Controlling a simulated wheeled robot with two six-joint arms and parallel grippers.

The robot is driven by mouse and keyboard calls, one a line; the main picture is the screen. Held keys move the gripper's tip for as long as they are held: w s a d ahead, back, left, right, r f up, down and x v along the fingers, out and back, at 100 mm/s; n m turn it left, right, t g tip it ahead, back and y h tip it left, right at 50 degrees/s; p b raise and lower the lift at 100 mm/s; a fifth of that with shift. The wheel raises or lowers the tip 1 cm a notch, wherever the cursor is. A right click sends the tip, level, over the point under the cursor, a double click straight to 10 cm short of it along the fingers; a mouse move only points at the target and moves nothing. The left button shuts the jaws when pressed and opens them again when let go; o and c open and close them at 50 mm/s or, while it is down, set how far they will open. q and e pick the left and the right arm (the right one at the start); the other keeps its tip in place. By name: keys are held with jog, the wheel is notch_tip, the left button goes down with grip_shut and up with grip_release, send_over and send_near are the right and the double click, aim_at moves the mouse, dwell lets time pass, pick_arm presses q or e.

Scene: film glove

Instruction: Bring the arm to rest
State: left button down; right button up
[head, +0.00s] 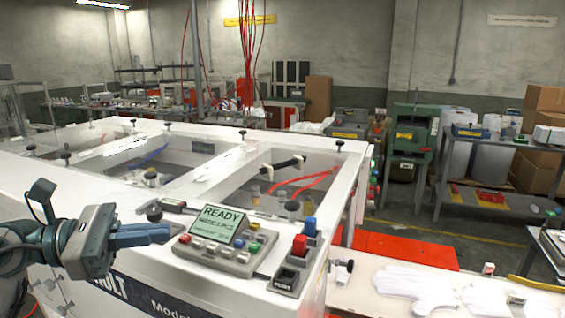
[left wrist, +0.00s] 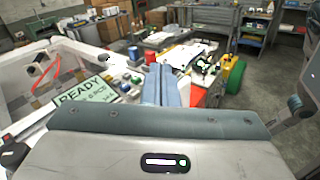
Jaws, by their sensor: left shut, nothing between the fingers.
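My left gripper (head: 168,234) comes in from the left in the head view, with its blue-grey fingers closed together and nothing between them. In the left wrist view the shut fingers (left wrist: 168,78) point ahead, just right of the panel's READY screen (left wrist: 85,100). My right gripper shows in neither view.
The white machine (head: 90,175) has open bays with dark knobs and red tubes. A switch box (head: 287,280) with red and blue buttons stands right of the panel. White gloves (head: 415,286) lie on a surface at the lower right. Shelves (head: 500,165) stand farther back.

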pick_arm(q)
jog(key=w+a+f+m+t+y, duration=0.1)
jog(key=a+f+m+t+y, duration=0.35)
jog(key=m, duration=0.75)
jog(key=w+a+f+m+t+y, duration=0.15)
jog(key=m+t+y, duration=0.35)
jog(key=m+t, duration=0.5)
jog(key=w+a+f+m+t+y, duration=0.1)
jog(key=a+f+m+t+y, duration=0.3)
jog(key=m, duration=1)
notch_tip(320, 180, down, 15)
jog(key=s+a+n+g+y, duration=0.3)
jog(key=n+g+y, duration=0.4)
jog(key=n, duration=0.3)
jog(key=s+d+f+n+g+h, duration=0.1)
jog(key=s+d+f+n+g, duration=0.2)
jog(key=s+f+g, duration=0.55)
jog(key=s+d+f+n+g+h, duration=0.2)
jog(key=s+d+f+n+g, duration=0.15)
jog(key=s+f, duration=0.9)
jog(key=a+f+g, duration=0.1)
jog(key=a+f, duration=0.1)
jog(key=f, duration=1.3)
jog(key=a+f+g, duration=0.1)
jog(key=a+f, duration=0.1)
jog(key=f, duration=1.2)
jog(key=s+f+g, duration=0.1)
jog(key=s+f, duration=1.8)
jog(key=shift+a+f, duration=0.2)
jog(key=shift+a, duration=0.15)
